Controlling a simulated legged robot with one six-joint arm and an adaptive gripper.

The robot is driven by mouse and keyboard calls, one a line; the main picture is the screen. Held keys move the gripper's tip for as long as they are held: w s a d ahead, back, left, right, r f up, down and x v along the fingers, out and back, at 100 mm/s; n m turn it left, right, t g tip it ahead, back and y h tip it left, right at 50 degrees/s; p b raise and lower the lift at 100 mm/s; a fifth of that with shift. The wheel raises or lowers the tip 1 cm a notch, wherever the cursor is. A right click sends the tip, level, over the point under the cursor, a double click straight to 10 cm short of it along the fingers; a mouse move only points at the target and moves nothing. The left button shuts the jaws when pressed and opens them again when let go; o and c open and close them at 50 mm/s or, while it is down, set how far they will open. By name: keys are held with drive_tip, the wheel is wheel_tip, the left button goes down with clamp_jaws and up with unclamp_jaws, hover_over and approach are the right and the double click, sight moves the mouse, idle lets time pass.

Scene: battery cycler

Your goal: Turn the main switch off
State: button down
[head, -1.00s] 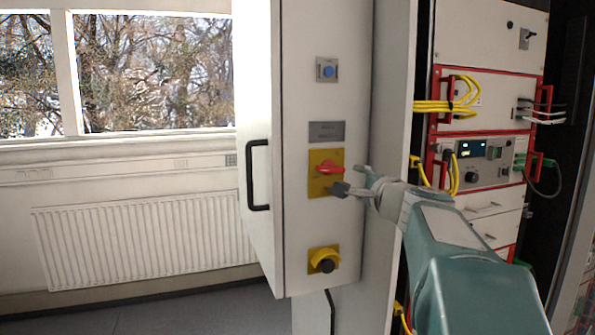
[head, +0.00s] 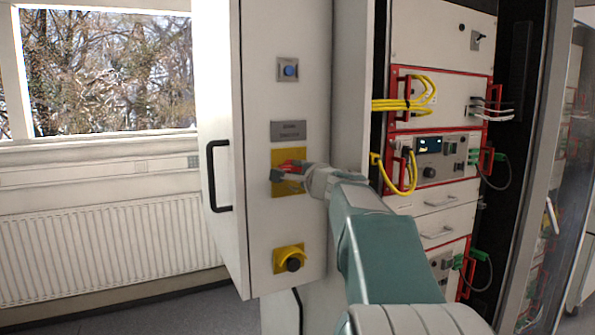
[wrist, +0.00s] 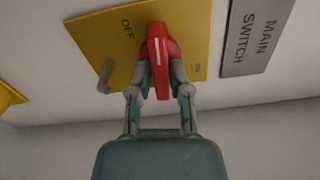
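The main switch is a red rotary handle (head: 291,165) on a yellow plate (head: 287,189) on the narrow face of the white cabinet. In the wrist view, the red handle (wrist: 160,55) has a white line along it, and the yellow plate (wrist: 95,45) bears an OFF mark at upper left. My gripper (wrist: 160,75) has one fingertip on each side of the handle's near end. Both finger pads appear to touch it. In the head view, my gripper (head: 285,173) partly covers the handle.
A grey MAIN SWITCH label (wrist: 257,35) is beside the plate. A blue button (head: 290,70) is above and a yellow-based black knob (head: 290,262) below. A black door handle (head: 218,176) is to the left. The rack with yellow cables (head: 405,104) is to the right.

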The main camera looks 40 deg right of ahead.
drive_tip(key=shift+n, duration=0.3)
drive_tip(key=shift+f+n, duration=0.1)
drive_tip(key=shift+n, duration=0.6)
drive_tip(key=c, duration=0.7)
unclamp_jaws()
drive_tip(key=shift+o, duration=0.2)
drive_tip(key=v, duration=1.2)
